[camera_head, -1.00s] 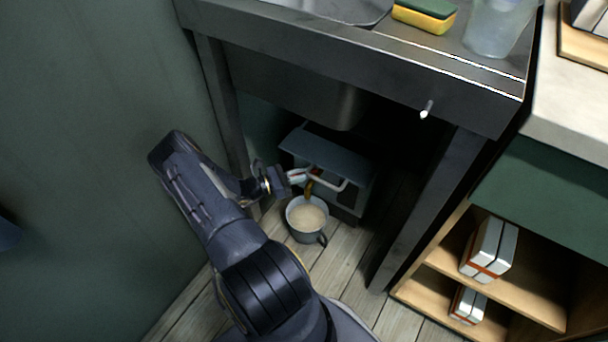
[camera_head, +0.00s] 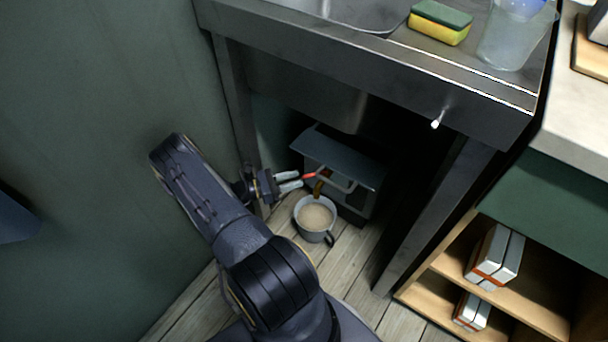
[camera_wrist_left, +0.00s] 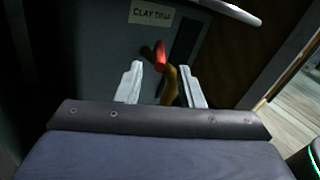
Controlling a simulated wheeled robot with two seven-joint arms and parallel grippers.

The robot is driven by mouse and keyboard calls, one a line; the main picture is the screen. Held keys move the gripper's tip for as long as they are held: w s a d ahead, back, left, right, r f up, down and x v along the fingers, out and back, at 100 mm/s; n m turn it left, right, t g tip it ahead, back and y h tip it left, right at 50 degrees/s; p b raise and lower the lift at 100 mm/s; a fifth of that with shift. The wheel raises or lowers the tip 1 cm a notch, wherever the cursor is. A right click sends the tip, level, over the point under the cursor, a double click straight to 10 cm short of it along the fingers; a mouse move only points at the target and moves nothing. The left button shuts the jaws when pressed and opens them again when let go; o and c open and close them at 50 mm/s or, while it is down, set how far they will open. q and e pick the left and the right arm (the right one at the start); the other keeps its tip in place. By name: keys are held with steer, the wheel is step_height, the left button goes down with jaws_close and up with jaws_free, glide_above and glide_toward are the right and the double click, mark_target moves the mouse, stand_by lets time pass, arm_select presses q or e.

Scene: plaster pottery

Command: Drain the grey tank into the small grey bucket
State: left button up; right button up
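The grey tank (camera_head: 338,160) stands under the sink, and the left wrist view shows its front with a "CLAY TRAP" label (camera_wrist_left: 151,16). Its tap has a red lever (camera_head: 309,176), also in the left wrist view (camera_wrist_left: 160,56), above a brass-brown spout (camera_wrist_left: 169,86). I cannot tell whether liquid runs from it. The small grey bucket (camera_head: 300,224) stands upright on the floor below the spout, holding beige liquid (camera_head: 316,216). My left gripper (camera_head: 289,181) is open and empty, its fingertips just short of the lever. My right gripper is not in view.
The metal sink cabinet (camera_head: 360,70) frames the tank, with a leg (camera_head: 432,215) to the right. A sponge (camera_head: 440,24) and a clear container (camera_head: 512,40) stand on top. Wooden shelves (camera_head: 500,285) hold boxes at right. A green wall (camera_head: 90,120) is close at left.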

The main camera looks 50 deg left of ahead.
mark_target(314, 175)
arm_select(q)
steer(key=shift+s+a, duration=0.2)
steer(key=shift+s, duration=0.35)
steer(key=shift+c, duration=0.2)
steer(key=shift+s+d, duration=0.1)
steer(key=shift+c, duration=1.3)
steer(key=shift+s+d+n, duration=0.2)
steer(key=shift+d+n, duration=0.1)
steer(key=shift+n, duration=0.4)
steer(key=shift+c, duration=1.2)
steer(key=s+d+n+y+p, duration=0.1)
steer(key=s+d+n, duration=0.1)
steer(key=n, duration=0.3)
steer(key=s+d+r+n+y+p, duration=0.1)
steer(key=s+n, duration=0.1)
steer(key=n, duration=0.4)
steer(key=s+d+n+y+p, duration=0.1)
steer(key=s+d+n, duration=0.1)
steer(key=n, duration=0.4)
steer(key=shift+s+d+r+y, duration=0.3)
steer(key=shift+s+r, duration=0.05)
steer(key=shift+r, duration=0.05)
jaws_close()
steer(key=w+a+f+n+b, duration=0.1)
steer(key=w+a+n+b, duration=0.1)
steer(key=w, duration=0.8)
steer(key=shift+w+a+f+y+b, duration=0.2)
steer(key=shift+a+y+b, duration=0.1)
steer(key=shift+b, duration=0.4)
